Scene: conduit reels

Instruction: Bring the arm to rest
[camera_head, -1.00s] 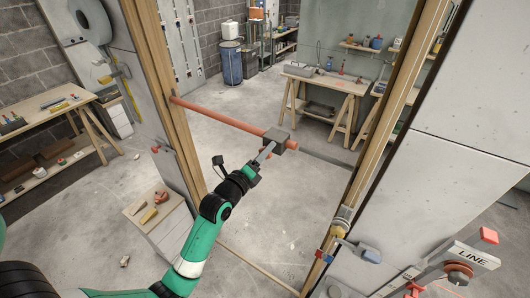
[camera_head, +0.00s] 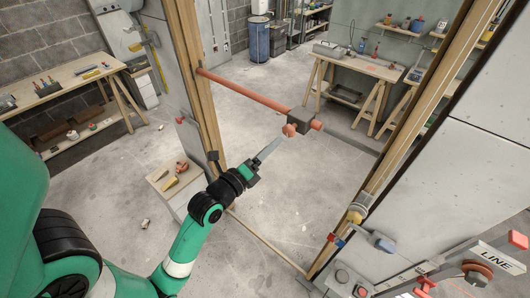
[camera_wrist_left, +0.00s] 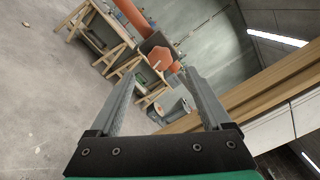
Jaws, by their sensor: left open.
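My left arm comes up from the bottom of the head view. Its gripper (camera_head: 278,144) points up and right, just short of a grey block (camera_head: 302,122) with an orange knob (camera_head: 290,130). The block sits on an orange conduit (camera_head: 250,93) that spans the timber frame. In the left wrist view the two fingers (camera_wrist_left: 163,76) are spread apart. Nothing is gripped between them. The orange knob (camera_wrist_left: 160,57) and the grey block (camera_wrist_left: 152,41) show beyond the fingertips, and whether they touch is unclear. My right gripper is not in view.
Timber posts (camera_head: 196,85) stand left and right of the opening. A small cabinet (camera_head: 176,185) with tools stands left of my arm. A workbench (camera_head: 60,92) is at the left, another (camera_head: 365,65) at the back. A panel marked LINE (camera_head: 495,256) is at lower right. The middle floor is clear.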

